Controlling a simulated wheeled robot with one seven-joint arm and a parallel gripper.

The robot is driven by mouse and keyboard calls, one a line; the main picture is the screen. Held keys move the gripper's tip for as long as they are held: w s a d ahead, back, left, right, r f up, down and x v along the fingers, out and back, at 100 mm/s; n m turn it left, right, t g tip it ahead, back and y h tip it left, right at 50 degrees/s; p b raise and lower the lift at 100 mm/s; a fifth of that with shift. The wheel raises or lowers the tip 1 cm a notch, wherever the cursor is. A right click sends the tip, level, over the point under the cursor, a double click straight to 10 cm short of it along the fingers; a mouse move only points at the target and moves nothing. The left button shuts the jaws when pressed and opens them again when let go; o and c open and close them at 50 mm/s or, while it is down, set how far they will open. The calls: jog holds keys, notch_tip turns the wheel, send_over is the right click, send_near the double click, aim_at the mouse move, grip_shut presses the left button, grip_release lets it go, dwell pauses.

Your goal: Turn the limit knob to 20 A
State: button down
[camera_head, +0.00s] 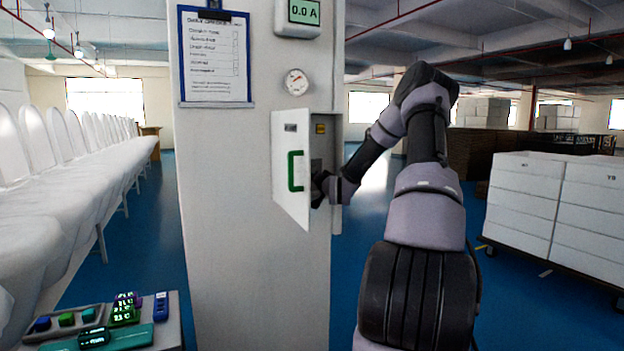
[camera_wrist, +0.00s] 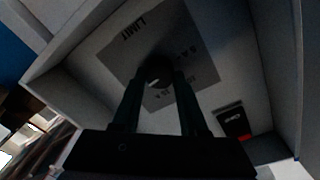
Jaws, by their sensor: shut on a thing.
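The limit knob (camera_wrist: 158,72) is a dark round knob with a light pointer mark, on a grey plate (camera_wrist: 120,48) marked LIMIT inside the box. The wrist view is dim and the scale figures are hard to read, so I cannot tell the exact setting. My gripper (camera_wrist: 160,85) is shut on the knob, one finger on each side. In the head view my gripper reaches into the open box on the pillar, and the box's white door (camera_head: 290,195) with its green handle (camera_head: 295,171) hides the knob.
A dark switch with a red part (camera_wrist: 233,122) sits beside the plate in the box. The box walls stand close around my gripper.

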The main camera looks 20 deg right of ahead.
jog(key=shift+f+m, duration=0.15)
jog(key=shift+m, duration=0.45)
jog(key=shift+c, duration=2.2)
grip_release()
jog(key=shift+s, duration=0.15)
jog(key=s, duration=1)
jog(key=shift+s, duration=0.3)
jog(key=shift+a, duration=0.1)
